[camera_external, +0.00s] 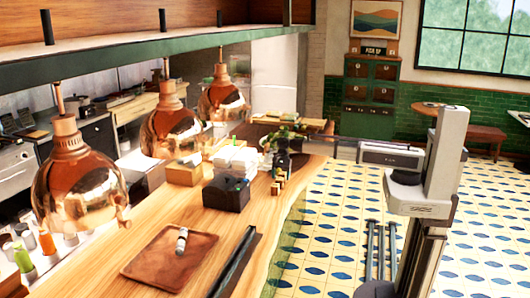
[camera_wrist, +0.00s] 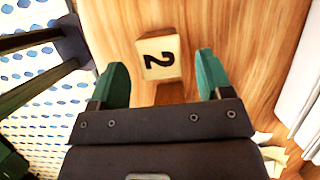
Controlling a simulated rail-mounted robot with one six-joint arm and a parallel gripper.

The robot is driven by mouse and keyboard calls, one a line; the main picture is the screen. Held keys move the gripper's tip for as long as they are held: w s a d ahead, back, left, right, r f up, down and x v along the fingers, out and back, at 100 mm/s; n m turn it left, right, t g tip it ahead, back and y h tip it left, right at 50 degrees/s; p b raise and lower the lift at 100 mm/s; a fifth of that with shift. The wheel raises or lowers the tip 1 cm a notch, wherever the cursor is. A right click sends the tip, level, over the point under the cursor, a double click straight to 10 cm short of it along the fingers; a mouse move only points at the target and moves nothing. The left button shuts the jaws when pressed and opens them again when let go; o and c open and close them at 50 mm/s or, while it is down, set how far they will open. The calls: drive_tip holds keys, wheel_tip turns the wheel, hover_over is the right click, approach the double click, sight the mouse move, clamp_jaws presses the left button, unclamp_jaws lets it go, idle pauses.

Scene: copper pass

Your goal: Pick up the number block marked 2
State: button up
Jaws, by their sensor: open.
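The number block marked 2 (camera_wrist: 158,57) is pale wood with a dark 2 that appears turned sideways in the wrist view. It lies on the wooden counter (camera_wrist: 240,30). My gripper (camera_wrist: 162,66) is open, with one green finger on each side of the block's lower part in the picture. Both fingers look apart from the block, and nothing is held. A brown wooden piece (camera_wrist: 170,92) shows just below the block, partly hidden by the gripper body. In the external view small wooden blocks (camera_external: 276,187) stand at the counter's edge, too small to read.
White objects (camera_wrist: 296,65) stand at the right in the wrist view. Dark bars (camera_wrist: 40,40) and patterned floor show at its left. In the external view, a black box (camera_external: 226,194), a plant (camera_external: 284,136) and a brown tray (camera_external: 150,258) are on the counter under copper lamps (camera_external: 78,185).

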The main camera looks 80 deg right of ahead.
sight(280, 178)
drive_tip(key=b+x, duration=0.2)
drive_tip(key=x, duration=0.2)
drive_tip(key=shift+w, duration=0.1)
drive_tip(key=shift+r, duration=0.2)
drive_tip(key=c, duration=1)
